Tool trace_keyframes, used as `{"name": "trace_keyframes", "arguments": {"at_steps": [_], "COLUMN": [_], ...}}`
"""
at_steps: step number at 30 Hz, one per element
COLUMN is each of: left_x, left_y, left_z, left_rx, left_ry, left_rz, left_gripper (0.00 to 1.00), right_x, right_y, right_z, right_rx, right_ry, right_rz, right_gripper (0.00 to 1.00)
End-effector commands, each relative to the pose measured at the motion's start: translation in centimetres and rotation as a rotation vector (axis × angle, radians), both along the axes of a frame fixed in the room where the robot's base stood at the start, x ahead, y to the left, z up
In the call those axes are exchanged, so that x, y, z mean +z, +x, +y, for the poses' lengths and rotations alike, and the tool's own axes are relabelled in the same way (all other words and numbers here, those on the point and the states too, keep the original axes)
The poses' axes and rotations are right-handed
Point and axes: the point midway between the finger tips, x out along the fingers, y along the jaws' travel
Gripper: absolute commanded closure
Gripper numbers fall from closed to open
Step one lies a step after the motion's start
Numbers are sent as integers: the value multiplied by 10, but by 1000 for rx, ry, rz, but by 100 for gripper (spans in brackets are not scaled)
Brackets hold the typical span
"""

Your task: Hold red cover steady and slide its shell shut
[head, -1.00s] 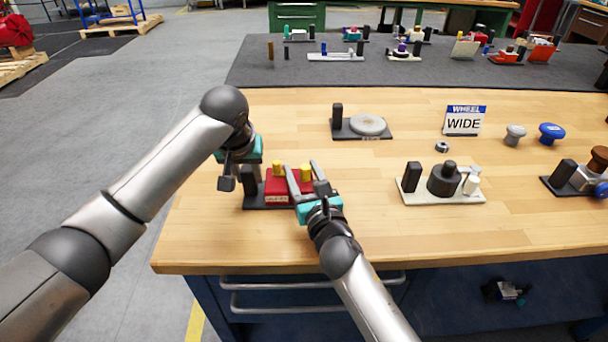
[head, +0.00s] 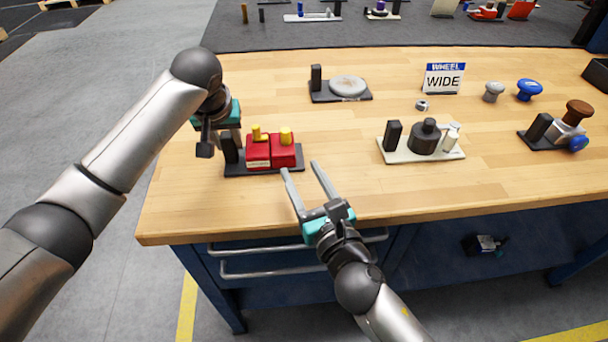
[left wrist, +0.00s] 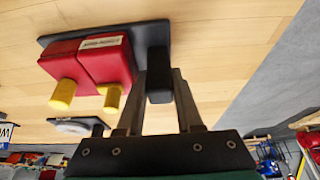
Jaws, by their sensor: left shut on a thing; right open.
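The red cover (head: 258,152) is two red blocks with a yellow knob on each, on a dark base plate (head: 265,171). The second block, the shell (head: 284,155), sits against its right side with only a thin seam visible. Both show in the left wrist view, the labelled block (left wrist: 105,62) beside the plain one (left wrist: 60,65). A black post (head: 229,148) stands at the plate's left end. My left gripper (left wrist: 158,78) is shut on this post. My right gripper (head: 300,167) is open and empty, in front and right of the shell, apart from it.
Behind stands a grey disc on a dark base (head: 340,90). To the right are a black valve on a cream base (head: 422,142), a WIDE sign (head: 444,78), loose knobs (head: 529,89) and a brown-knobbed unit (head: 568,125).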

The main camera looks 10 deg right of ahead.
Motion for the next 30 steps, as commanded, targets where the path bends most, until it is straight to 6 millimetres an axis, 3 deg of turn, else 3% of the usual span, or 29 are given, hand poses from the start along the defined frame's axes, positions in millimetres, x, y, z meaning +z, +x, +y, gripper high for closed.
{"name": "trace_keyframes", "arguments": {"at_steps": [1,12,13,15,21,30], "left_x": [-7,-7,-7,-6,-3,1], "left_y": [-4,-4,-4,-3,-2,-1], "left_z": [-1,-1,-1,-1,-1,0], "left_rx": [-2,-3,-3,-2,-2,-1], "left_ry": [1,1,1,2,1,-1], "left_rz": [16,16,16,14,7,2], "left_gripper": [100,100,62,54,32,30], "right_x": [0,0,0,0,0,0], "right_y": [-1,-1,-1,-1,-1,-1], "right_z": [-1,-1,-1,-1,0,0], "right_rx": [0,0,0,0,0,0], "right_ry": [0,-1,-1,-1,-1,-1], "right_rz": [0,-1,-1,-1,-1,-1], "right_gripper": [43,43,43,43,43,43]}}
